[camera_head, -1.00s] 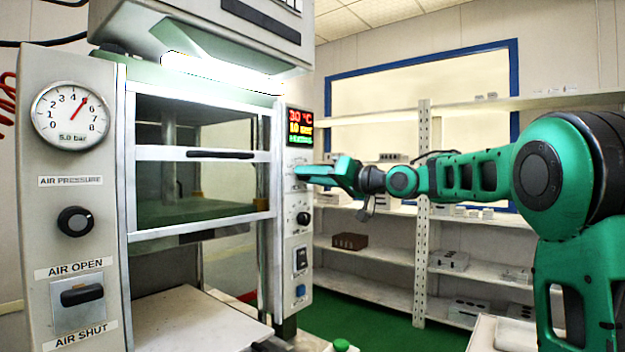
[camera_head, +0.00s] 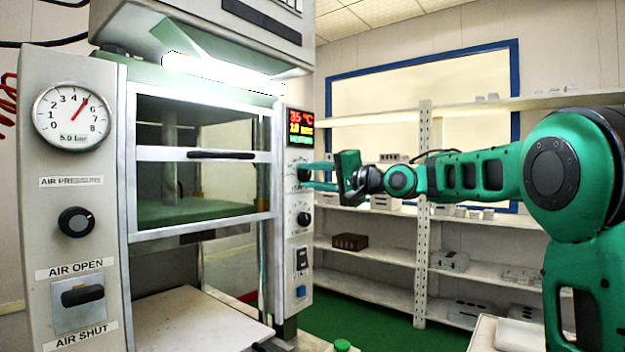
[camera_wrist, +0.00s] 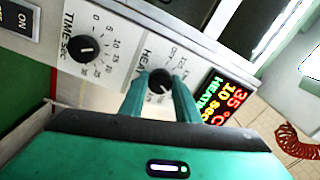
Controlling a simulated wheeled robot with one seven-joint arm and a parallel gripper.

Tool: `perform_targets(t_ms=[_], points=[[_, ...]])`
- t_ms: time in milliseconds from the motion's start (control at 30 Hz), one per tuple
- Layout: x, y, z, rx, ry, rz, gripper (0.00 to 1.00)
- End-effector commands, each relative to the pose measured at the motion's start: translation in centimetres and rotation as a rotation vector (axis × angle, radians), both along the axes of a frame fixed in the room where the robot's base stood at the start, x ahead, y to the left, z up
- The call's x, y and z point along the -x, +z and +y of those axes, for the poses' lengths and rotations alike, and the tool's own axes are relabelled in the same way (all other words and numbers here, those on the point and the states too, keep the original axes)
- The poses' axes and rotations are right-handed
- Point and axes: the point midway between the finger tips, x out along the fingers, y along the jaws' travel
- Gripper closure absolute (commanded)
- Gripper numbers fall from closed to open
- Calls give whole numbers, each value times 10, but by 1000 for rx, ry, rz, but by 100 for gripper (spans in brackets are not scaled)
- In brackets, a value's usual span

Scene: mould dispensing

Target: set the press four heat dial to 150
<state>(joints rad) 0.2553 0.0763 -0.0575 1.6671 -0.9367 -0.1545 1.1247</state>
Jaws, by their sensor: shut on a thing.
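The press (camera_head: 203,155) stands at the left in the head view, with a control strip on its right post. The heat dial (camera_wrist: 160,82) is a black knob on a white scale in the wrist view, and it also shows on the strip in the head view (camera_head: 304,174). My gripper (camera_wrist: 162,90) is shut on the heat dial, one green finger on each side. The red display (camera_wrist: 226,101) reads 35 °C and 10 sec, with green text below. The scale numbers near the knob are too small to read surely.
The time dial (camera_wrist: 84,48) sits beside the heat dial. A switch (camera_head: 302,259) and a blue button (camera_head: 301,291) are lower on the strip. The air pressure gauge (camera_head: 72,115) reads about 5 bar. White shelves (camera_head: 470,258) stand behind my arm.

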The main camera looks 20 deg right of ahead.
Motion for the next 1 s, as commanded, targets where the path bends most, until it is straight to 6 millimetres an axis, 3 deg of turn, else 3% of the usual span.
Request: perform_targets(t_ms=[600, 633, 700, 1000], points=[[-1, 4, -4, -36, -11, 14, 93], [-1, 4, -4, -36, -11, 14, 66], [-1, 4, -4, -36, -10, 16, 52], [0, 2, -2, -35, -4, 21, 52]])
